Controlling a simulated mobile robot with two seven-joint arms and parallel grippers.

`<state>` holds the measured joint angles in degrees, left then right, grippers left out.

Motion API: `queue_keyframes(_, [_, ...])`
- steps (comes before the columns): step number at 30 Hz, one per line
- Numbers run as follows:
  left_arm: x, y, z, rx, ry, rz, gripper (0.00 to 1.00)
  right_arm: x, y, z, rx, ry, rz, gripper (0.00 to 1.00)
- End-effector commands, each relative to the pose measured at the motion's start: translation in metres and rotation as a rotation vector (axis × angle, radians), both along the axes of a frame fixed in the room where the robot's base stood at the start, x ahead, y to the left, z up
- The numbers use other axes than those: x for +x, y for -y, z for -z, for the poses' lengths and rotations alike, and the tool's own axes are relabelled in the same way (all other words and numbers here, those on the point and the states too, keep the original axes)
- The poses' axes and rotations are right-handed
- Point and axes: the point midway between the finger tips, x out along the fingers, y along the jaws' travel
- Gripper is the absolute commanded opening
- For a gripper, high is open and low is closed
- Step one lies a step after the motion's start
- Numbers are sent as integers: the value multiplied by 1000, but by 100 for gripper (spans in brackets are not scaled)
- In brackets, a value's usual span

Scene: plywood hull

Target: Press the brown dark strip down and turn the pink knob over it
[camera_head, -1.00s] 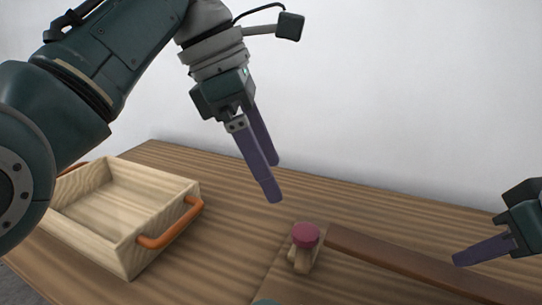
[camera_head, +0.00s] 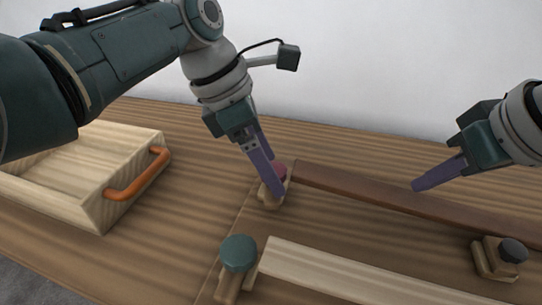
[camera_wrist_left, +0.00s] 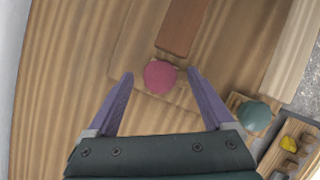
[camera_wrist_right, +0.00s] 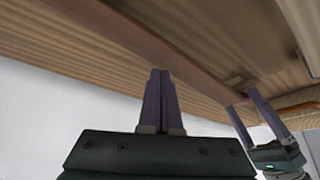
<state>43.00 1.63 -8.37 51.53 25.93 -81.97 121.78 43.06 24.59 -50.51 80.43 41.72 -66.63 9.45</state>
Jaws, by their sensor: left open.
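The brown dark strip (camera_head: 350,186) lies along the wooden table, its left end beside the pink knob (camera_head: 281,170) on a small wooden block. My left gripper (camera_head: 277,186) is open at the pink knob, partly hiding it in the head view. In the left wrist view the knob (camera_wrist_left: 159,76) sits between the spread fingers, with no clear contact. My right gripper (camera_head: 418,187) has its fingertips at the strip's middle; whether they touch it is unclear. In the right wrist view its fingers (camera_wrist_right: 160,76) are together, with nothing visible between them.
A teal knob (camera_head: 239,252) on a block stands in front, beside a pale strip (camera_head: 340,272). A black knob (camera_head: 513,250) is at the right. A wooden tray (camera_head: 85,205) with an orange handle (camera_head: 138,176) stands at the left.

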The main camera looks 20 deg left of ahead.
Motion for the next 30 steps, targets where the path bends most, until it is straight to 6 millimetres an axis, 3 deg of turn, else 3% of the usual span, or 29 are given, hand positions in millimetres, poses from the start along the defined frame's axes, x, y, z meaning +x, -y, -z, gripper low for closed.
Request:
queue_keyframes(7, [0,0,0,0,0,0,84,0,0,0,0,0,0,0])
queue_keyframes(30, [0,0,0,0,0,0,0,0,0,0,0,0,0,0])
